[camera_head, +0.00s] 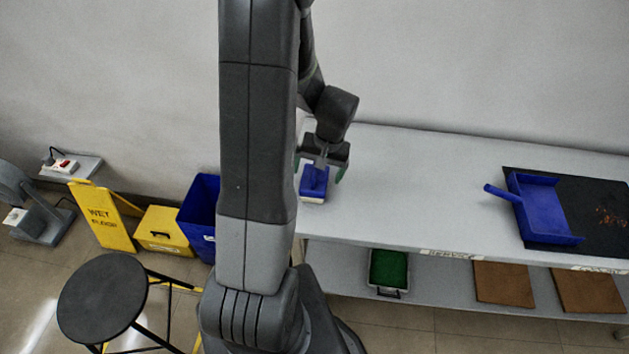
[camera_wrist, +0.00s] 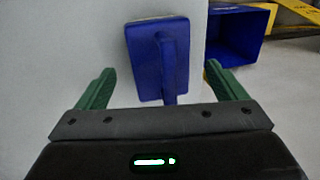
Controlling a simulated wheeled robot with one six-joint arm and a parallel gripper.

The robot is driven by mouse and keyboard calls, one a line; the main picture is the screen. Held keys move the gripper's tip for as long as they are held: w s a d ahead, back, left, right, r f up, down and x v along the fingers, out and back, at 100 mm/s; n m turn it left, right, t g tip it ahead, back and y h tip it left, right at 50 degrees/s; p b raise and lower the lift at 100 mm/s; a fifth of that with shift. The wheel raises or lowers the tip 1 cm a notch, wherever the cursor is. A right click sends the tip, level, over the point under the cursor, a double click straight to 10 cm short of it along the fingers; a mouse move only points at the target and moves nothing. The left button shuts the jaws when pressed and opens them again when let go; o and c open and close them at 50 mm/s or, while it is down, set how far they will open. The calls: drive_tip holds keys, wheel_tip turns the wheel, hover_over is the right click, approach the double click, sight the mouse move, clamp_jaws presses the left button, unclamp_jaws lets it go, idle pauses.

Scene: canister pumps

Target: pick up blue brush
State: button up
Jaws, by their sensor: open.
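The blue brush (camera_head: 314,183) has a flat blue block with a pale underside and lies near the left end of the grey-white shelf top (camera_head: 420,190). In the wrist view the brush (camera_wrist: 147,62) shows its raised handle, with the handle's near end between the fingers. My gripper (camera_head: 320,170) is open, with one green finger on each side of the brush. The wrist view shows my gripper (camera_wrist: 158,78) with clear gaps between both fingers and the brush. I cannot tell how far above the brush the fingertips are.
A blue dustpan (camera_head: 540,208) lies partly on a black mat (camera_head: 600,190) at the right of the shelf top. A blue bin (camera_head: 203,210) stands on the floor left of the shelf. A black stool (camera_head: 103,295) stands at front left. The middle of the shelf top is clear.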

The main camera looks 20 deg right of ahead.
drive_tip(key=shift+w+a+f, duration=0.15)
drive_tip(key=shift+a+f, duration=0.05)
drive_tip(key=shift+f, duration=0.7)
drive_tip(key=c, duration=1.1)
drive_tip(key=shift+r, duration=0.1)
wheel_tip(320, 180, up, 10)
drive_tip(key=shift+f, duration=0.1)
drive_tip(key=o, duration=0.4)
drive_tip(key=shift+c, duration=1.3)
